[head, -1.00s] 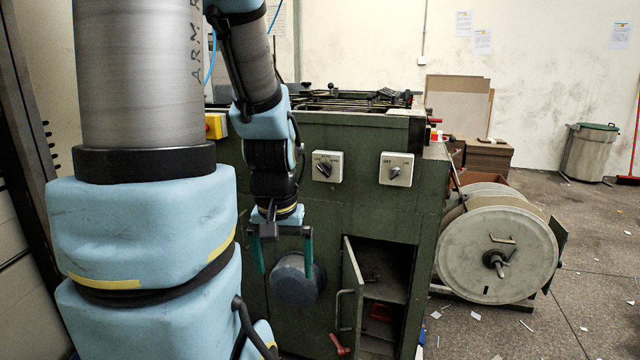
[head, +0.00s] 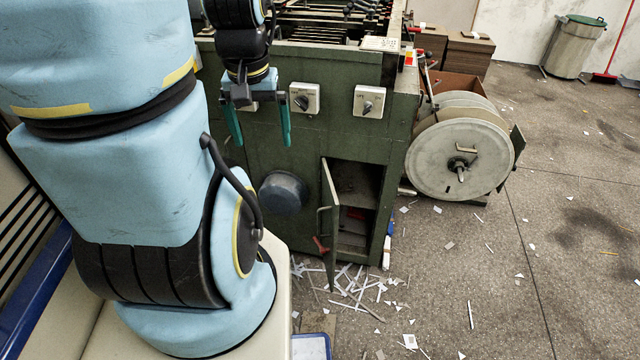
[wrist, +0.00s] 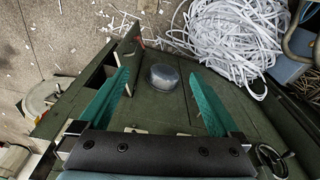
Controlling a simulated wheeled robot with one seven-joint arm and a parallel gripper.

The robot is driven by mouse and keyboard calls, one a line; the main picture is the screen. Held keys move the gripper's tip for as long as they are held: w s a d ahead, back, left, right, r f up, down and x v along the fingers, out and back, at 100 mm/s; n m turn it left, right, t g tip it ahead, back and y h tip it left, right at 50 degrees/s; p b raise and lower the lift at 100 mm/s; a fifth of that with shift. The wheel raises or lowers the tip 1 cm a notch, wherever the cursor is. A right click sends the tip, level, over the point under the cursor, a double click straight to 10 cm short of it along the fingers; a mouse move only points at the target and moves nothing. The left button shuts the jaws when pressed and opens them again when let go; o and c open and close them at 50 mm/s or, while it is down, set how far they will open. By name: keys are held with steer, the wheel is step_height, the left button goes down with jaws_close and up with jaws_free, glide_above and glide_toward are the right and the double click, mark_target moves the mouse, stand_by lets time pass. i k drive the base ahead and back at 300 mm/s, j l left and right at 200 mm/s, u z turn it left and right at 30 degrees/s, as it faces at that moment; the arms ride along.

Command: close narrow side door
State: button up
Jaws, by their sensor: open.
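The narrow side door (head: 329,222) is a green metal panel on the front of the green machine (head: 320,125). The door also shows edge-on in the wrist view (wrist: 127,39). My gripper (head: 260,140) has green fingers, spread apart and empty. It hangs above and left of the door, in front of the machine, touching neither handle nor door as far as I can see.
A round grey cover (head: 284,193) sticks out left of the door. A large reel (head: 459,160) stands to the right. Paper scraps (head: 360,290) litter the floor below the door; a heap of white strips (wrist: 235,38) shows in the wrist view.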

mark_target(329, 209)
steer(key=j+u, duration=0.5)
steer(key=u, duration=0.25)
